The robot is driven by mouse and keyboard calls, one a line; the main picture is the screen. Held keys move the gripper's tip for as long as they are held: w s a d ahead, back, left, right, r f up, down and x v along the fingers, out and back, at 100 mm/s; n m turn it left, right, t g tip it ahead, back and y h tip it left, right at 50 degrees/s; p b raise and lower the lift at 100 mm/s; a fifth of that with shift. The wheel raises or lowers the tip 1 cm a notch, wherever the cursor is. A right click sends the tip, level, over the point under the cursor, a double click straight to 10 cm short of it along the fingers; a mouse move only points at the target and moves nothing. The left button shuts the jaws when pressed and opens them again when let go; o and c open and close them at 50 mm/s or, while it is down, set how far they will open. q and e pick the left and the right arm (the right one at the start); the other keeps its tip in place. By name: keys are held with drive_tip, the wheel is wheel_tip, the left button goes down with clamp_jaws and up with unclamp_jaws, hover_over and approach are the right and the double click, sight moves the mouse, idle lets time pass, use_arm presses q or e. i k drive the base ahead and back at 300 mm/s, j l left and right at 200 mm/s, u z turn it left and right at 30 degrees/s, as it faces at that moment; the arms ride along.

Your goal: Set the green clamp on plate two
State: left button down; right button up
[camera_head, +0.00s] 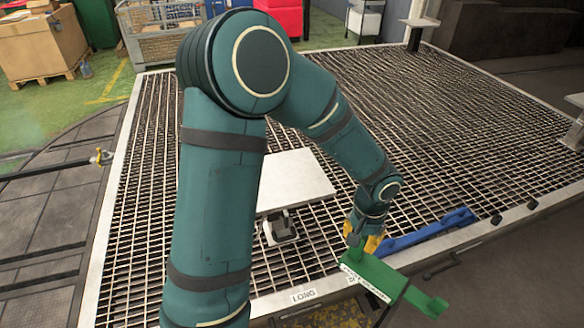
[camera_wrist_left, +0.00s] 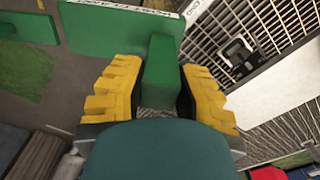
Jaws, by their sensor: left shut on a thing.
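The green clamp (camera_head: 385,277) is at the front edge of the grating table, below my left gripper (camera_head: 365,238) in the head view. In the left wrist view my left gripper (camera_wrist_left: 161,85) has its yellow fingers on either side of a green upright part (camera_wrist_left: 160,62) and is shut on it. A wide green surface with a white lettered strip lies beyond it; I cannot tell whether it is all one piece. A white square plate (camera_head: 296,178) lies on the grating left of the gripper; no number is readable on it. My right gripper is not in view.
A long blue piece (camera_head: 428,230) lies along the table's front edge, close right of the gripper. A grey block with a dark opening (camera_head: 280,228) stands before the white plate. A "LONG" label (camera_head: 303,296) is on the front rim. The grating (camera_head: 450,120) at the right is mostly clear.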

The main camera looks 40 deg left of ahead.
sight(282, 187)
drive_tip(key=i+l+u, duration=0.25)
drive_tip(key=i, duration=0.6)
drive_tip(key=j+u, duration=0.1)
drive_tip(key=u, duration=0.3)
